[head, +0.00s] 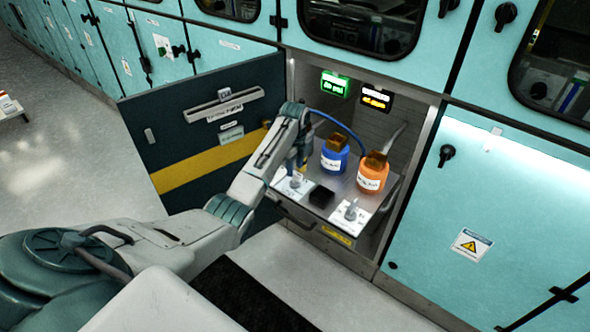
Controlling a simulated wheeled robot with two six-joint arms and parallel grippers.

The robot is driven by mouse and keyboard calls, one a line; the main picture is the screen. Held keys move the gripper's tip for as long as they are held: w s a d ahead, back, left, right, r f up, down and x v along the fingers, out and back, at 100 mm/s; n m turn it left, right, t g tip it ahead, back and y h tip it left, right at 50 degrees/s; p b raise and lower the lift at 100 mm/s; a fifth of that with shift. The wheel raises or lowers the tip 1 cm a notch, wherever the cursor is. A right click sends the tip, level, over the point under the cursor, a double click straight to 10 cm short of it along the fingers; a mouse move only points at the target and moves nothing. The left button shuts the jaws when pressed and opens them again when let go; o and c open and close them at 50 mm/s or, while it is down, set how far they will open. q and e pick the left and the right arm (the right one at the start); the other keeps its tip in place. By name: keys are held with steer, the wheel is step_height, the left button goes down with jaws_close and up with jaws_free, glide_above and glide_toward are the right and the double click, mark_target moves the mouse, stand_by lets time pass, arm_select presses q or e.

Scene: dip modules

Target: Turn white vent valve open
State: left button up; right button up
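Two small whitish valves stand on white plates on the grey shelf of the open bay. The left valve (295,180) is partly covered by my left gripper; the right valve (351,210) stands clear near the shelf's front right. Their labels are too small to read, so I cannot tell which is the vent valve. My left gripper (298,168) points down at the left valve, very close above or around it. Contact and finger opening are not clear. My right gripper is not in view.
A blue canister (335,156) with a blue hose and an orange canister (373,175) stand behind the valves. A black block (321,197) sits between the plates. Green (335,84) and amber (376,97) lit signs hang above. The open dark door (175,135) stands left.

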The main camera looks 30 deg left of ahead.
mark_target(295, 179)
arm_select(q)
steer(key=shift+f, duration=1.3)
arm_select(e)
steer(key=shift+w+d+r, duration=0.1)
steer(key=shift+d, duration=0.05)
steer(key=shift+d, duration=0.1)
arm_select(q)
jaws_close()
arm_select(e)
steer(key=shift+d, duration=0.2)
arm_select(q)
steer(key=shift+r, duration=0.1)
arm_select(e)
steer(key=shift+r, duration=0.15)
